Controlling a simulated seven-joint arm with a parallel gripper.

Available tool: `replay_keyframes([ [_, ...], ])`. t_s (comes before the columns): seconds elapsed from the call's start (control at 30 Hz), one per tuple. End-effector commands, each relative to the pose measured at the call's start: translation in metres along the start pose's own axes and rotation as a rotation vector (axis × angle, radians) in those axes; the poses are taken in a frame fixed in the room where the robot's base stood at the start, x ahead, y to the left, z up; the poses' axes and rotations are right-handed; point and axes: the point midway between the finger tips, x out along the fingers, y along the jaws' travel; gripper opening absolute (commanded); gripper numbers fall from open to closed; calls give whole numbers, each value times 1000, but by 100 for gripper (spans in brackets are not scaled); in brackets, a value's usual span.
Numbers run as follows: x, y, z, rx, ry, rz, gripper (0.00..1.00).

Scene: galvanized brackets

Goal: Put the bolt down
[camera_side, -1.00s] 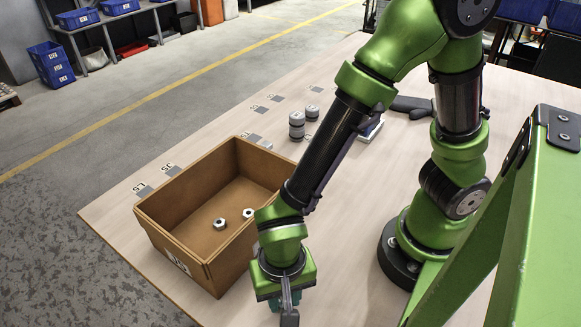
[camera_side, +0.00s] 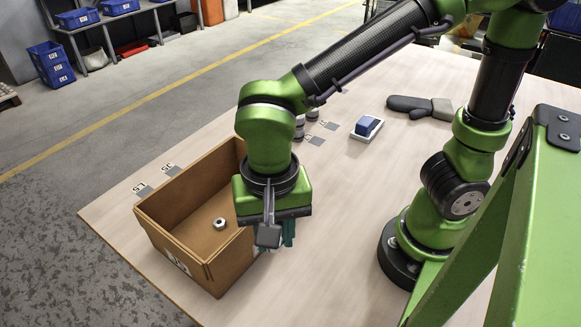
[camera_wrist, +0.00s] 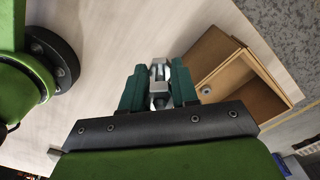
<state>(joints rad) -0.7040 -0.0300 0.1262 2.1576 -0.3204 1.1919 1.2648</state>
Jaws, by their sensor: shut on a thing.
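My gripper (camera_side: 276,238) is over the table beside the right wall of the open brown box (camera_side: 190,267). In the wrist view, the teal fingers of my gripper (camera_wrist: 159,80) are shut on a small silver metal piece, the bolt (camera_wrist: 159,88). The bolt is hidden behind the gripper in the side view. The box also shows in the wrist view (camera_wrist: 213,55), to the right of the fingers.
The pale table (camera_side: 340,240) is clear between the box and my base. Grey labelled squares (camera_side: 145,189) lie along its far edge. A blue block on a white base (camera_side: 367,127) and a dark glove-like item (camera_side: 418,106) lie farther back. Grey cylinders (camera_side: 299,127) are partly hidden behind my arm.

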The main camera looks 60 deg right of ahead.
Motion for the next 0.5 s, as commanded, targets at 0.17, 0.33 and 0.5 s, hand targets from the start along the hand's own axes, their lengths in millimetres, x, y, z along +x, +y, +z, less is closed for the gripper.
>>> replay_keyframes([
  [0.17, -1, -3, -50, 154, -2, -2, 0],
  [0.33, 0, 8, -120, 368, -5, -1, 0],
  [0.5, 0, 43, -200, 623, -7, -1, 0],
])
